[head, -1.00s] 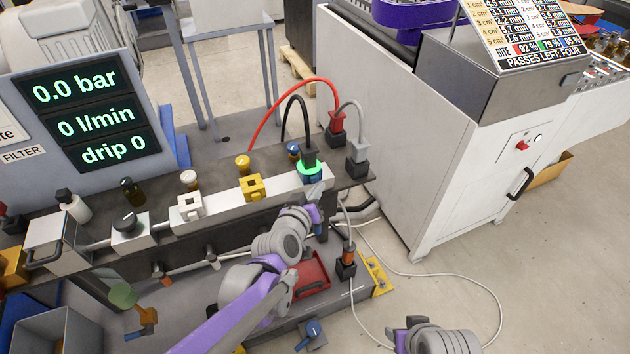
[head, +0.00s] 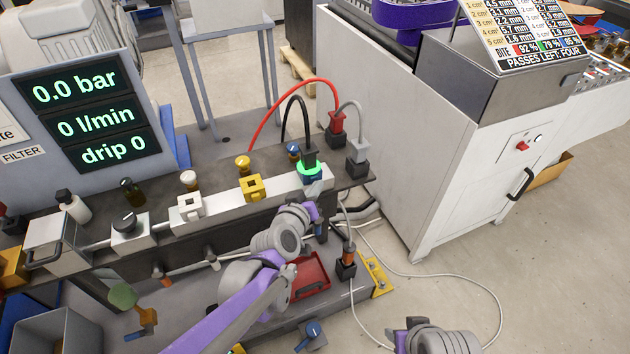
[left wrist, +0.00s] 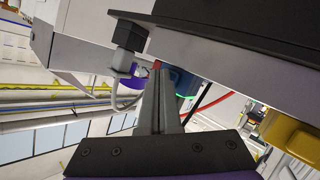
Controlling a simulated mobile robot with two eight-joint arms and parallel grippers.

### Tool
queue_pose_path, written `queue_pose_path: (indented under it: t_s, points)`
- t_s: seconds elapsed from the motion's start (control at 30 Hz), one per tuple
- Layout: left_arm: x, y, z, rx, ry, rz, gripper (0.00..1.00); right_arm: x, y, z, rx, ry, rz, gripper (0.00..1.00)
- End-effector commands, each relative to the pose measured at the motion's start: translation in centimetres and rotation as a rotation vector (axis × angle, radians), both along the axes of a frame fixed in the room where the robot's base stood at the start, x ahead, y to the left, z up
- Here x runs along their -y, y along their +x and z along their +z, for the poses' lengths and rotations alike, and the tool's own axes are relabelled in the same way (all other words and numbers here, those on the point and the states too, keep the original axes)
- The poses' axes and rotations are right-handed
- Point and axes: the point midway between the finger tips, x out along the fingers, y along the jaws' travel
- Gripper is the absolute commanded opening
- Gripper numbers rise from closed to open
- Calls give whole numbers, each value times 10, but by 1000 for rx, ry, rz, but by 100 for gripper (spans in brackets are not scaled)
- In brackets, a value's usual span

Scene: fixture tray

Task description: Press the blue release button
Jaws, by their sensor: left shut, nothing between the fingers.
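The blue release button (head: 313,179) is a small blue patch on the front of the pale manifold bar, just below a glowing green ring (head: 309,168) and a black plug. My left gripper (head: 315,188) is shut and empty, with its fingertips right at the button and covering part of it. I cannot tell whether they touch. In the left wrist view the closed fingers (left wrist: 163,75) point toward the bar, with the green glow beside them. My right arm's wrist shows at the bottom edge of the head view, but its fingers do not.
A yellow block (head: 252,187) and a white block (head: 190,206) sit along the bar to the left. Red, black and grey hoses arch above, with a grey plug (head: 357,150) at right. The display (head: 90,115) reads 0.0 bar. A white cabinet (head: 400,130) stands right.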

Motion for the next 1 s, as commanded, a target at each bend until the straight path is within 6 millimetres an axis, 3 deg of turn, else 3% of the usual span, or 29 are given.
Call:
queue_pose_path:
  t_s: [0.57,1.0]
  points:
    - [-2,4,0,1,1,1,0,0,0,0,0,0,0,50]
    - [5,-14,0,0,1,0,0,0,0,-1,-1,0,0,50]
